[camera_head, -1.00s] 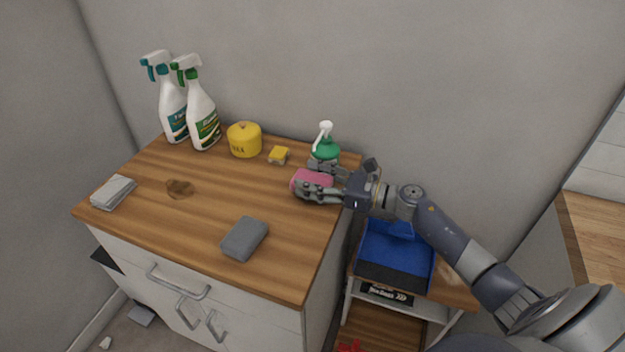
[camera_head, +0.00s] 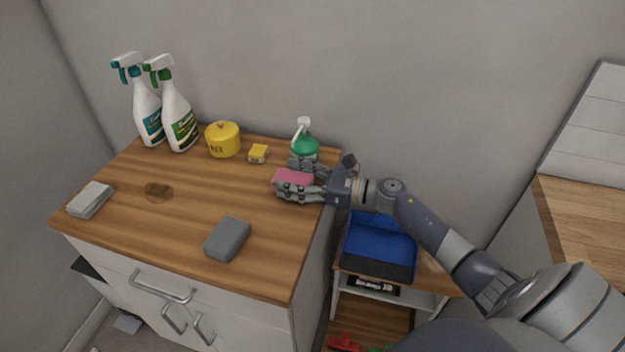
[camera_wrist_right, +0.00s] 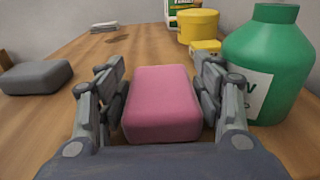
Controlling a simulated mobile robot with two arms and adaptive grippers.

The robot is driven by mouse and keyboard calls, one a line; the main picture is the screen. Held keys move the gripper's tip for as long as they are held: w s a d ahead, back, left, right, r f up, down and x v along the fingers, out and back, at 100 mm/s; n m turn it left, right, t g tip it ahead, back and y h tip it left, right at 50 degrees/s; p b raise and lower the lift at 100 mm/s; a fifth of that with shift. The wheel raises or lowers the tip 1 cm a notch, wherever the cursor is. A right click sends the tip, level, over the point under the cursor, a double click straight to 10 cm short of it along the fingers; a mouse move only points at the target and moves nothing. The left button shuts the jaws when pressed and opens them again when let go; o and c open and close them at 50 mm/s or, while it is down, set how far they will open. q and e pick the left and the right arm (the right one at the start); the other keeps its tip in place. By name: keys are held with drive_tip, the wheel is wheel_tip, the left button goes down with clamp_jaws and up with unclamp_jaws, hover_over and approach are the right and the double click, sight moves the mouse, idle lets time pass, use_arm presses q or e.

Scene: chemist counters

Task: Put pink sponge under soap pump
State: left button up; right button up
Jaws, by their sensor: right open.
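The pink sponge (camera_head: 292,180) lies on the wooden counter top near its right edge. The green soap pump (camera_head: 306,147) with a white head stands just behind it, close to the wall. My right gripper (camera_head: 292,180) is open around the sponge, one finger on each side. In the right wrist view the pink sponge (camera_wrist_right: 162,104) lies between the open fingers, with small gaps visible, and the green bottle (camera_wrist_right: 262,65) stands close beside the right finger. The bottle's base is partly hidden by the gripper in the head view. My left gripper is not in view.
A grey sponge (camera_head: 228,239) lies at the front of the counter. A small yellow box (camera_head: 258,154), a yellow tin (camera_head: 223,140) and two spray bottles (camera_head: 178,118) stand along the back. A folded cloth (camera_head: 90,200) is at left. The middle is mostly clear.

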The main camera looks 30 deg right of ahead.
drive_tip(key=b+v, duration=0.3)
drive_tip(key=v, duration=0.9)
drive_tip(key=shift+r, duration=0.1)
